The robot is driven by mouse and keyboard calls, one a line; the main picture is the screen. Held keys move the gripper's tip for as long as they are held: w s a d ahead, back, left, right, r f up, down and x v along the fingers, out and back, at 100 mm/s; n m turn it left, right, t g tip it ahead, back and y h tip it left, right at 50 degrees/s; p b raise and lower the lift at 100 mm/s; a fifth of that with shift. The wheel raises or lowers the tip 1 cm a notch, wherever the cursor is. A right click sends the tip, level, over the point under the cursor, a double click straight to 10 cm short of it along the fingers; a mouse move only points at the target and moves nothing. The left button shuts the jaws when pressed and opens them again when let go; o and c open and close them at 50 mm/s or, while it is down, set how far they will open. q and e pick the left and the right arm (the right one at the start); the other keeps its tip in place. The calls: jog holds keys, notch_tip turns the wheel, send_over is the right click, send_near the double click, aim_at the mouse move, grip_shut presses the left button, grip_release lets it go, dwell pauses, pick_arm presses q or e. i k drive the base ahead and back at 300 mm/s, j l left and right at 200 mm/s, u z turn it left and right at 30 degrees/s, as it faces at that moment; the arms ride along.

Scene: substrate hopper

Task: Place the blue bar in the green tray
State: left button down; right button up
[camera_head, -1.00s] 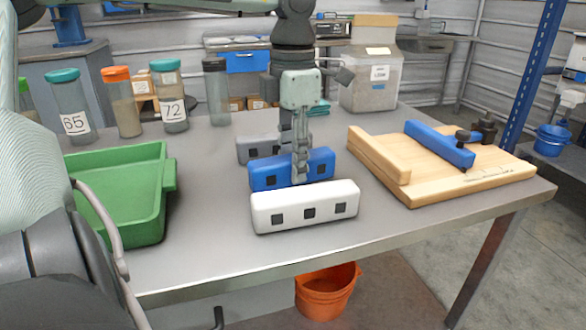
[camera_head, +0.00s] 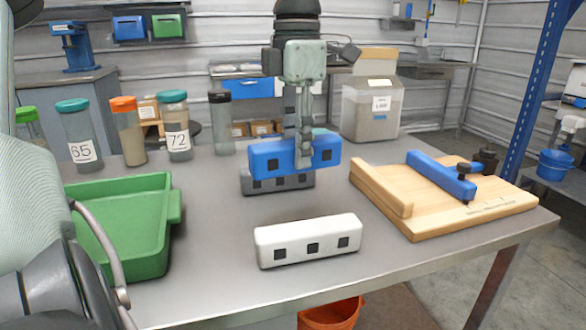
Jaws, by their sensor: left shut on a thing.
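The blue bar (camera_head: 284,158) is held level above the table, in front of and partly over the grey bar (camera_head: 262,184). My left gripper (camera_head: 303,160) is shut on its middle from above. The green tray (camera_head: 155,222) stands on the left of the table, open at the top, with its inside empty where it shows. It is apart from the bar. Its near left part is hidden by a grey arm link of mine. My right gripper is not in view.
A white bar (camera_head: 308,240) lies at the front middle of the table. Labelled bottles (camera_head: 82,140) stand behind the tray. A wooden board (camera_head: 445,198) with a blue strip is at the right, a clear bin (camera_head: 371,110) at the back. The table between tray and white bar is clear.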

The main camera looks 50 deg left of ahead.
aim_at(121, 231)
jog(key=k+l, duration=0.55)
jog(key=l, duration=0.2)
jog(key=k+l, duration=0.6)
jog(key=l, duration=0.1)
